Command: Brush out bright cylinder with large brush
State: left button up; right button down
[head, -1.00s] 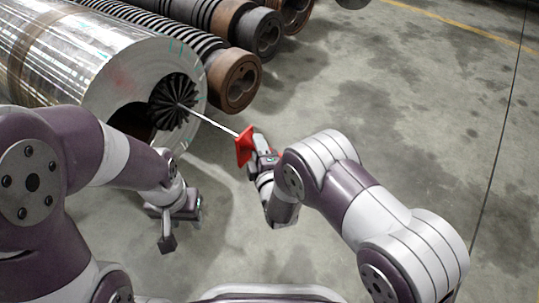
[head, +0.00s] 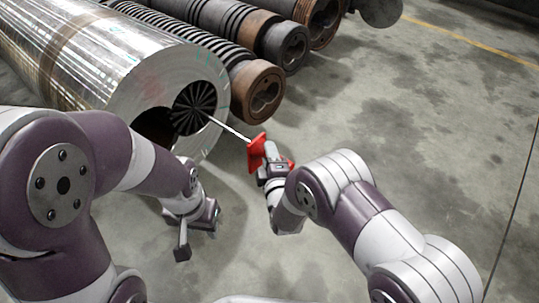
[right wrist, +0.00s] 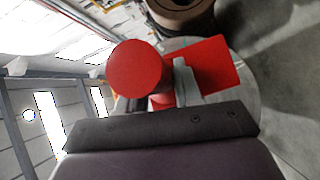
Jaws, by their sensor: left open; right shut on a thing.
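The bright cylinder (head: 130,62) lies at the upper left in the head view, its bored end face toward me. The large brush (head: 194,107) has a round dark bristle head at the mouth of one bore, a thin pale rod and a red handle with a guard (head: 257,152). How deep the bristles sit is hard to tell. My right gripper (head: 274,168) is shut on the red handle. In the right wrist view the red handle end (right wrist: 136,68) and a gripper finger are close up. My left gripper (head: 197,226) is open and empty, below the cylinder's end.
Darker ribbed and rusty cylinders (head: 258,90) lie beside the bright one, to its right. A second bore (head: 154,128) in the bright cylinder is partly hidden by my left arm. The concrete floor (head: 420,130) at the right is clear.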

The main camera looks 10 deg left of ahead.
aim_at(257, 148)
jog(key=shift+f, duration=0.35)
dwell(0.6)
jog(key=shift+w+a+b, duration=0.15)
jog(key=shift+b, duration=0.15)
jog(key=shift+w+a+b, duration=0.25)
jog(key=shift+w+a, duration=0.25)
jog(key=shift+a, duration=0.3)
jog(key=shift+w+a+b, duration=0.2)
jog(key=shift+w+a, duration=0.3)
jog(key=shift+a, duration=0.25)
jog(key=shift+w+a+f+b, duration=0.1)
jog(key=shift+w+a+b, duration=0.3)
jog(key=shift+a, duration=0.3)
jog(key=shift+w+a+b, duration=0.15)
jog(key=shift+w+a, duration=0.35)
jog(key=shift+a, duration=0.2)
jog(key=shift+w+a, duration=0.2)
jog(key=shift+a, duration=0.05)
